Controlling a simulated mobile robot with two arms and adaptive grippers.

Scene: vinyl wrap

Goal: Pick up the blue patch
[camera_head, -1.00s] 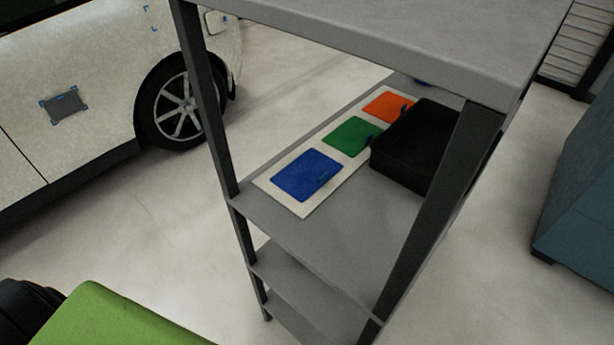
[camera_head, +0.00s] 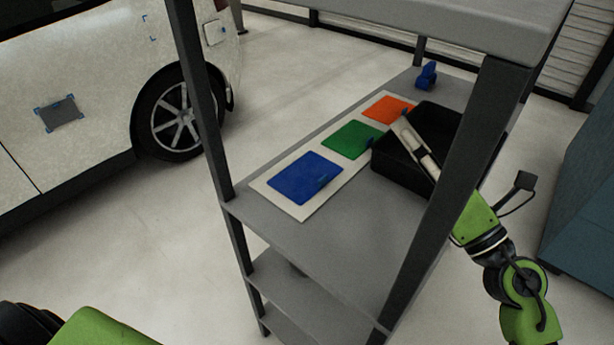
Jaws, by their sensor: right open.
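The blue patch (camera_head: 305,178) lies flat at the near left end of a white backing sheet (camera_head: 297,209) on the upper shelf of a grey rack. A green patch (camera_head: 351,139) and an orange patch (camera_head: 388,107) lie on the same sheet behind it. My right gripper (camera_head: 404,130) reaches in from the right over the black bin, beside the green and orange patches and apart from the blue patch. It is open, and nothing shows held in it. A rack post hides part of my right arm. My left gripper is not in view.
A black bin (camera_head: 388,171) stands on the shelf right of the sheet. A small blue object (camera_head: 426,75) stands at the shelf's far end. The rack's posts (camera_head: 443,205) and top board (camera_head: 440,32) frame the opening. A white car (camera_head: 75,75) with a grey patch (camera_head: 61,114) stands left.

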